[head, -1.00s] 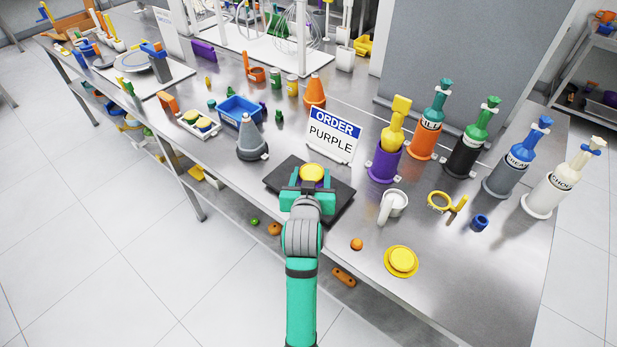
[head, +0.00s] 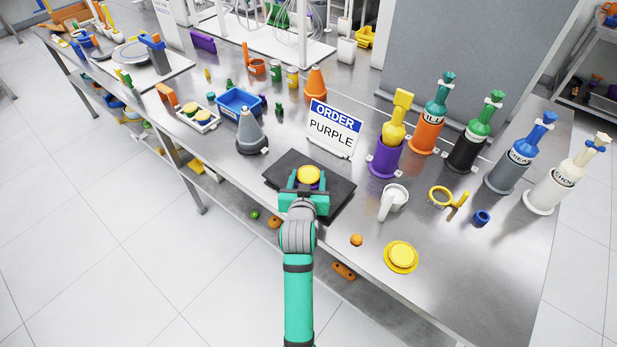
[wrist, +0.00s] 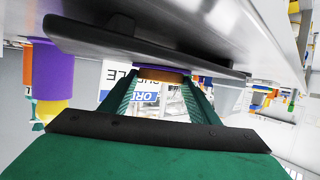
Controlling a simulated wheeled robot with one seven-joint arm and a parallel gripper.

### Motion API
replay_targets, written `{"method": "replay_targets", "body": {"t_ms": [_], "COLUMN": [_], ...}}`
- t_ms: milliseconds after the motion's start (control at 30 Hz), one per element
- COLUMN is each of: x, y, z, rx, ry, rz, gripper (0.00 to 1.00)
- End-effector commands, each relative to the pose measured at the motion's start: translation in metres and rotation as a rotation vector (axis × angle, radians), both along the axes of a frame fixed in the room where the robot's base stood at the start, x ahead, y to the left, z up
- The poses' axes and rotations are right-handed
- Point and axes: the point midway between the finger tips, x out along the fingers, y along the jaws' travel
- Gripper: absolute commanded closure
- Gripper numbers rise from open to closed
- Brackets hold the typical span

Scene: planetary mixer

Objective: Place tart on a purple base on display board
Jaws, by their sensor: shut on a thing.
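The tart (head: 309,174) has a round yellow top and a purple base. It sits between the fingers of my gripper (head: 309,182), which is shut on it. The dark square display board (head: 335,193) lies flat on the steel table, under the tart and gripper. In the wrist view, which is upside down, the purple base (wrist: 164,67) shows between the two green fingers, right against the board's face (wrist: 90,40). I cannot tell whether it fully rests there. The gripper hides the board's near middle part.
An ORDER sign (head: 332,130) reading PURPLE stands behind the board. A grey cone (head: 250,133) is to the left. A white jug (head: 393,200) and a purple holder (head: 385,158) with a yellow bottle are to the right. A yellow tart on a yellow base (head: 400,256) lies near the front edge.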

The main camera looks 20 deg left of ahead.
Motion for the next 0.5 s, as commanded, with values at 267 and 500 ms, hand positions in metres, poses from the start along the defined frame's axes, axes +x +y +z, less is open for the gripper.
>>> {"method": "replay_targets", "body": {"t_ms": [267, 500], "x": [-0.0001, 0.0002], "y": [0.0002, -0.0016], "z": [-0.0015, -0.0013], "rx": [0.000, -0.001], "ry": [0.001, 0.001], "rz": [0.000, -0.002], "gripper": [0.26, 0.26]}}
